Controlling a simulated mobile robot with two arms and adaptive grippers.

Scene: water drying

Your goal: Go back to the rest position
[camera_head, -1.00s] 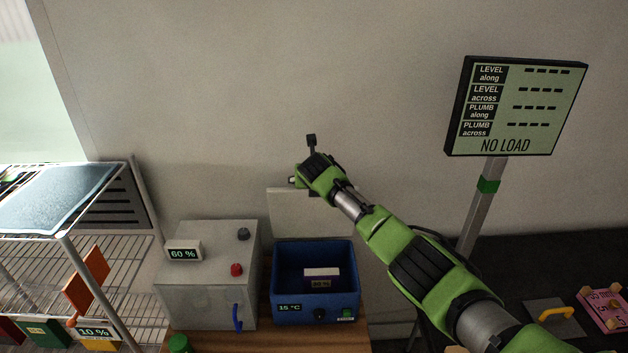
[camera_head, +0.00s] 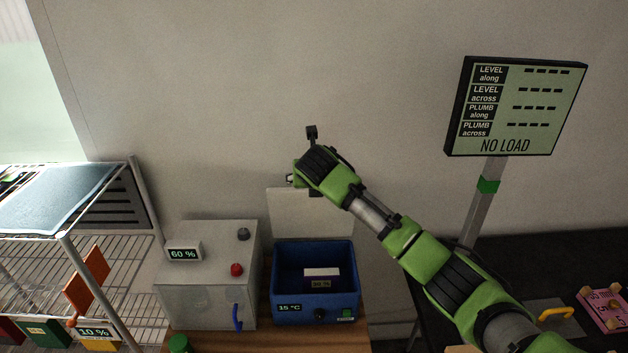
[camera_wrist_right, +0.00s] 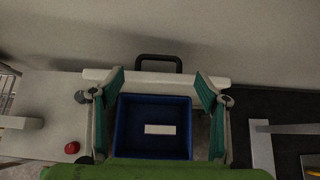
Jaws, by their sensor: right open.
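My right arm comes in from the lower right in the head view, and its gripper (camera_head: 292,180) is raised in front of the wall, above the blue water bath. In the right wrist view the two green-padded fingers of the right gripper (camera_wrist_right: 160,95) stand wide apart with nothing between them. The blue bath (camera_head: 316,311) is below, and it shows between the fingers in the wrist view (camera_wrist_right: 152,104). A block with a pale top (camera_head: 321,272) lies inside the bath. My left gripper is not in view.
A grey box (camera_head: 200,300) with a 60 % display stands left of the bath. A wire rack (camera_head: 125,255) is at the far left. A display panel (camera_head: 515,105) reading NO LOAD stands on a post at the right. A dark bench with a pink block (camera_head: 606,308) is lower right.

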